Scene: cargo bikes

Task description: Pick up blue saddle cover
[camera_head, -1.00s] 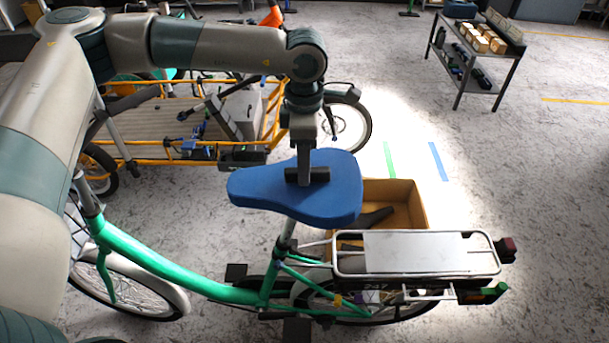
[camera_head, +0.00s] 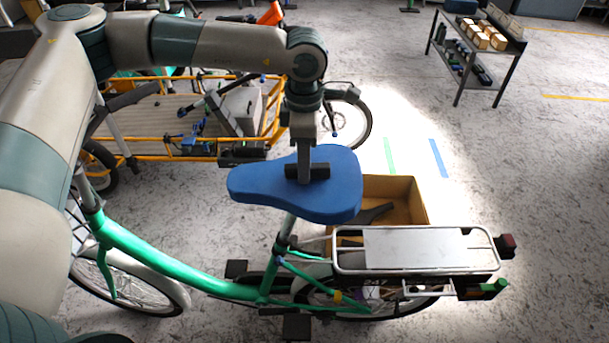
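The blue saddle cover (camera_head: 325,197) sits on the seat post of the green bike (camera_head: 165,262), in the middle of the head view. My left gripper (camera_head: 305,172) points straight down from above, with its dark fingers at the top of the cover. The gripper is seen nearly edge-on, so I cannot tell whether its fingers are apart or closed on the cover. My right gripper is not in view.
A silver rear rack (camera_head: 416,250) lies to the right of the saddle. A cardboard box (camera_head: 410,195) holding a dark object stands behind it. A yellow-framed cargo bike (camera_head: 170,108) is behind my arm. A shelf cart (camera_head: 482,55) stands far right, with open floor in front.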

